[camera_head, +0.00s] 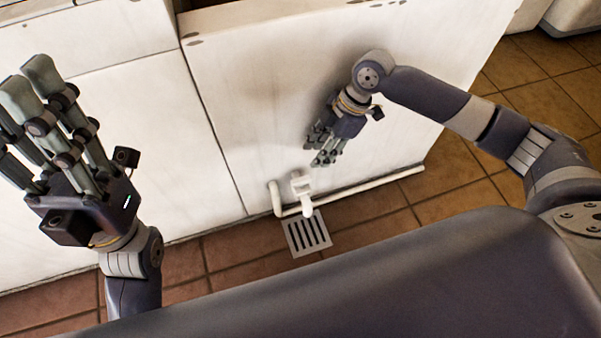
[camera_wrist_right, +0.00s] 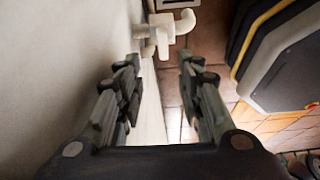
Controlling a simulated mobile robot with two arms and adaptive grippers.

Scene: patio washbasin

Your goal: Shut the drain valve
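The white drain valve (camera_head: 302,184) is fixed low on the front of the white cabinet, above the floor. It joins a white pipe (camera_head: 370,186) and has a short outlet pointing down. In the right wrist view the valve (camera_wrist_right: 163,35) is ahead of the fingers, near the top middle. My right gripper (camera_head: 324,150) points down, just above and slightly right of the valve, and does not touch it. Its fingers (camera_wrist_right: 157,70) are apart with nothing between them. My left gripper (camera_head: 45,110) points up at the left, fingers spread and empty.
A grey floor drain grate (camera_head: 307,234) lies below the valve outlet. The white cabinet wall (camera_head: 255,95) stands close beside my right gripper. Brown tiles (camera_head: 365,225) cover the floor. My own dark body fills the bottom of the head view.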

